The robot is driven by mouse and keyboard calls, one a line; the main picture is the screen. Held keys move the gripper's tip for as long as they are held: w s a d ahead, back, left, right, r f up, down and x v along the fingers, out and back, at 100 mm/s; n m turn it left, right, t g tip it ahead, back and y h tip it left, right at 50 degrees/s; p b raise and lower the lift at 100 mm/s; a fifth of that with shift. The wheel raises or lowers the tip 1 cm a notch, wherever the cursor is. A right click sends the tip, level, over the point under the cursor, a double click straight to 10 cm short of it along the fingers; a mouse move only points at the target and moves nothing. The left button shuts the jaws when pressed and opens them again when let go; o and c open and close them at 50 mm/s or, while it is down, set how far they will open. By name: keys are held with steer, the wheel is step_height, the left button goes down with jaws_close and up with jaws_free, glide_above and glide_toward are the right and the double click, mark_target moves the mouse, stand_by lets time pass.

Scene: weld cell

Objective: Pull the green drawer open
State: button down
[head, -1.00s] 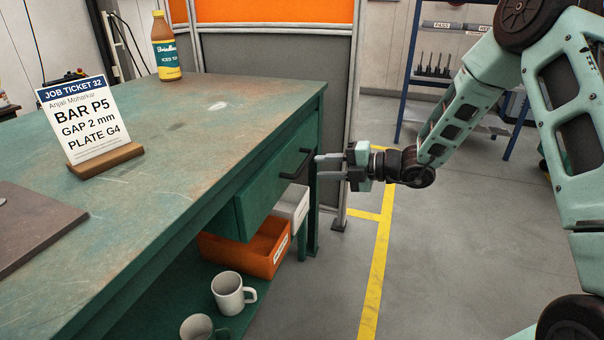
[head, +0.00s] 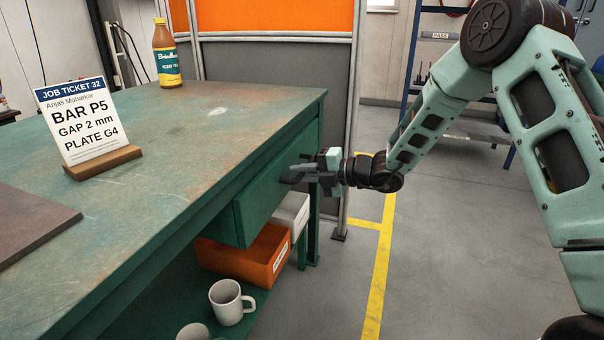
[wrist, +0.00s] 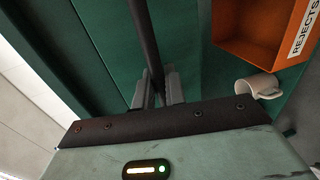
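The green drawer (head: 268,190) is under the bench top and its front looks flush with the bench, so it appears closed. Its dark bar handle (head: 290,178) is on the drawer front, and it crosses the wrist view (wrist: 146,40) as a long dark bar. My gripper (head: 300,174) is at the handle, with one finger on each side of the bar. In the wrist view the two grey fingers (wrist: 157,88) sit close against the bar and look shut on it. The contact itself is partly hidden.
The green bench (head: 200,130) carries a job ticket (head: 85,120), a bottle (head: 166,55) and a brown plate (head: 30,225). Below the drawer are an orange bin (head: 250,255), a white bin (head: 293,215) and mugs (head: 228,302). A partition (head: 275,75) stands behind; the floor at right is clear.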

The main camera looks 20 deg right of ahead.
steer(key=f+p+v, duration=0.3)
steer(key=p+v, duration=0.5)
steer(key=v, duration=0.7)
steer(key=d+f+p+v, duration=0.1)
steer(key=f+p+v, duration=0.2)
steer(key=p+v, duration=0.6)
steer(key=shift+s+f+v, duration=0.25)
steer(key=shift+s+v, duration=0.05)
steer(key=shift+v, duration=3.35)
steer(key=shift+w+a, duration=0.1)
steer(key=shift+a, duration=0.05)
steer(key=c, duration=1.5)
jaws_free()
steer(key=p+v, duration=0.1)
steer(key=v, duration=1.6)
steer(key=shift+d, duration=0.2)
